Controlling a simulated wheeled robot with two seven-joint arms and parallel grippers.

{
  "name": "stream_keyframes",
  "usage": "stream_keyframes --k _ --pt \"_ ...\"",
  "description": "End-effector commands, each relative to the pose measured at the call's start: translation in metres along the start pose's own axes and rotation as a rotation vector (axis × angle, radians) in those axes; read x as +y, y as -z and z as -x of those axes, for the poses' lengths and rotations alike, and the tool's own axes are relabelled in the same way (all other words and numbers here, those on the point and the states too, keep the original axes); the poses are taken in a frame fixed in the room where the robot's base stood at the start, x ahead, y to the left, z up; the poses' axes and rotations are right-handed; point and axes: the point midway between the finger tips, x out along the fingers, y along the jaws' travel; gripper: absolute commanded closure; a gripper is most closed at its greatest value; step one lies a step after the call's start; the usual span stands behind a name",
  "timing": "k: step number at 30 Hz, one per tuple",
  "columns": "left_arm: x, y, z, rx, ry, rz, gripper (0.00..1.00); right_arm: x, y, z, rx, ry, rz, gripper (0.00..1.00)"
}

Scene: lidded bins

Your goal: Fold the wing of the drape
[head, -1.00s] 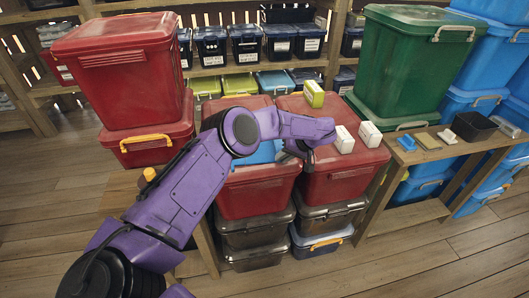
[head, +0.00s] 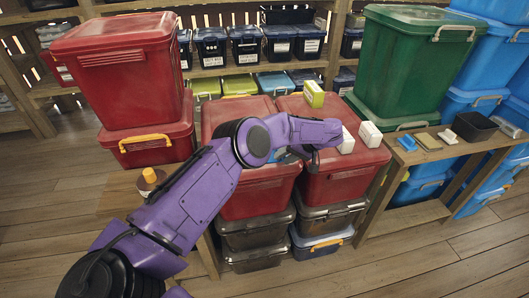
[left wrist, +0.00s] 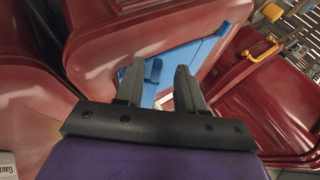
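The blue drape (left wrist: 188,62) lies flat on a red bin lid in the left wrist view. A narrow upright blue piece, perhaps its wing (left wrist: 153,70), shows just between the fingertips. In the head view only a small blue patch of the drape (head: 283,157) shows, mostly hidden by my purple left arm. My left gripper (left wrist: 160,73) is open, its two dark fingers apart over the drape's near part. I cannot tell whether a finger touches the blue piece. My right gripper is in neither view.
A yellow-green box (head: 314,94) and white blocks (head: 370,134) stand on the right red bin (head: 345,180). A stacked red bin (head: 118,65) stands left, a green bin (head: 412,65) right. An orange-capped bottle (head: 149,176) stands at left. Floor in front is clear.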

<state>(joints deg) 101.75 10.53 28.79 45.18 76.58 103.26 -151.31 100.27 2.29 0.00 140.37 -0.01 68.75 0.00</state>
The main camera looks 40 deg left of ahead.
Motion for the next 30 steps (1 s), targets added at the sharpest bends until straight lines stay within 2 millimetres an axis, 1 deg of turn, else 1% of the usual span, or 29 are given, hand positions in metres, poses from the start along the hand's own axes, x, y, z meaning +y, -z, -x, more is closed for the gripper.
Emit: stream_keyframes --k 1,6,15,20,30 --pt "-0.001 -0.003 0.005 0.000 -0.001 -0.001 0.62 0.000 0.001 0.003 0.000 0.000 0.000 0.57" --pt "-0.002 -0.015 0.016 0.001 0.000 -0.002 0.62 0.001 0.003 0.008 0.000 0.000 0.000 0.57" --pt "0.000 -0.034 0.031 0.001 -0.001 0.000 0.62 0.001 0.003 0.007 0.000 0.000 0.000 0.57" --pt "-0.002 -0.034 0.034 0.001 -0.001 0.001 0.62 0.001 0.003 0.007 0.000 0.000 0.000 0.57" --pt "-0.023 -0.024 0.060 0.002 -0.001 0.002 0.62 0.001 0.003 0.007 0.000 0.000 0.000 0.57"
